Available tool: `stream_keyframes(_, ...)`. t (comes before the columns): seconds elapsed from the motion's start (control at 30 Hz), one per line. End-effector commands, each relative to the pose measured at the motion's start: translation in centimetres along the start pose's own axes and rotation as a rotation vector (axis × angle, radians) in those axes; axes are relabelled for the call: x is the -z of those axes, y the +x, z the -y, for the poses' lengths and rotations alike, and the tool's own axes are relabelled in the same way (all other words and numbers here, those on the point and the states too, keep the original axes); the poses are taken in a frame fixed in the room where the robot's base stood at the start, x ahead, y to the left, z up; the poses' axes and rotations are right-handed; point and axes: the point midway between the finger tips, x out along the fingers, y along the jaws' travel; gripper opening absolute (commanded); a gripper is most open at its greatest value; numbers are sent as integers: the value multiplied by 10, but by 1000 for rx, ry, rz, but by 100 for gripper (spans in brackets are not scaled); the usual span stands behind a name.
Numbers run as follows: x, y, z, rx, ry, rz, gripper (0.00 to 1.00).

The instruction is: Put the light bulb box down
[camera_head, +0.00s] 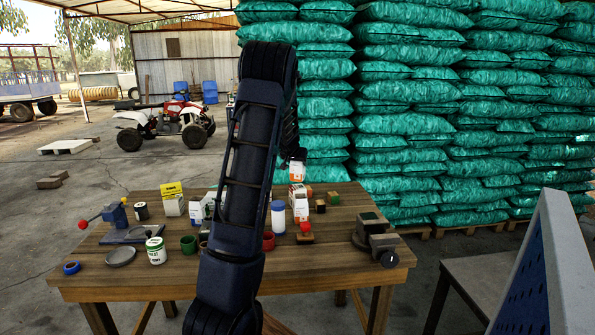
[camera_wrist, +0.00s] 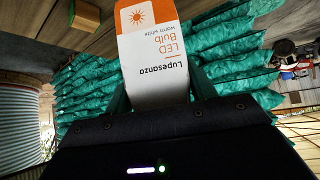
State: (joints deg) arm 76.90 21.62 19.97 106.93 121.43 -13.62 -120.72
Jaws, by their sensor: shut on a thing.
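The light bulb box (camera_wrist: 158,65) is white and orange, with "LED Bulb" lettering that appears upside down in the wrist view. My gripper (camera_wrist: 160,95) is shut on it, with a dark finger on each side. In the head view the box (camera_head: 297,172) shows beside my arm, over the back of the wooden table (camera_head: 330,268). My gripper is mostly hidden behind my arm there. I cannot tell whether the box touches the tabletop.
Below the held box in the head view stand another white and orange box (camera_head: 300,207), a white bottle with a blue cap (camera_head: 278,217) and a red-knobbed stamp (camera_head: 305,232). A vise (camera_head: 375,240) is at right. The table's front right is clear. Green sacks (camera_head: 420,120) are stacked behind.

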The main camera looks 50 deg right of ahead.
Motion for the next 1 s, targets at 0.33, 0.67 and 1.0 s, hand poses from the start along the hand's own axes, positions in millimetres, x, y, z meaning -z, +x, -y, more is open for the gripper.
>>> stream_keyframes(0.33, -18, 18, 2, 1, -3, 1, 33)
stream_keyframes(0.67, -26, 25, 0, 1, -1, 0, 33)
stream_keyframes(1.0, -28, 27, 0, 0, -2, 1, 33)
